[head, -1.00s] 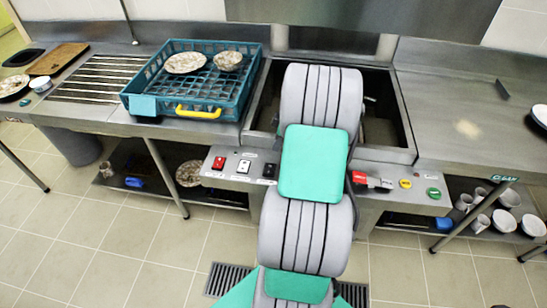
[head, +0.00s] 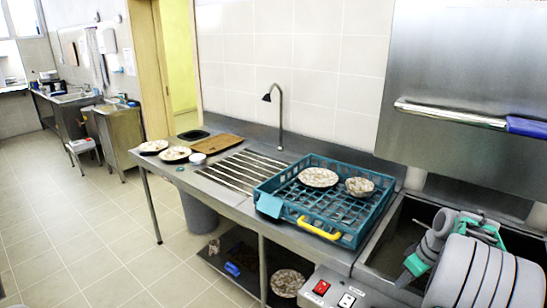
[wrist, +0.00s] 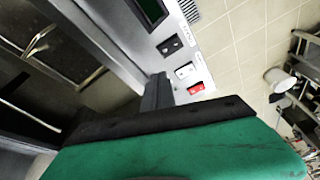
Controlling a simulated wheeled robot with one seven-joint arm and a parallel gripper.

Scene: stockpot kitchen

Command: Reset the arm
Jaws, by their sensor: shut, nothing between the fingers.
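My arm (head: 475,265) shows at the lower right of the head view, in front of the steel dishwashing unit and over the edge of its open dark basin. Its grey ribbed links and green pads hide part of the basin. In the wrist view, my gripper (wrist: 158,92) shows as narrow grey fingers beyond a black bar and a broad green pad. The fingers are together with nothing between them. The control panel with a red switch (wrist: 196,88) lies beyond them.
A teal rack (head: 345,238) with a plate (head: 318,177) and a bowl (head: 360,187) stands on the steel counter (head: 225,196). A tap (head: 281,115) rises behind. A raised hood (head: 470,75) with a bar handle hangs at right. The tiled floor at left is open.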

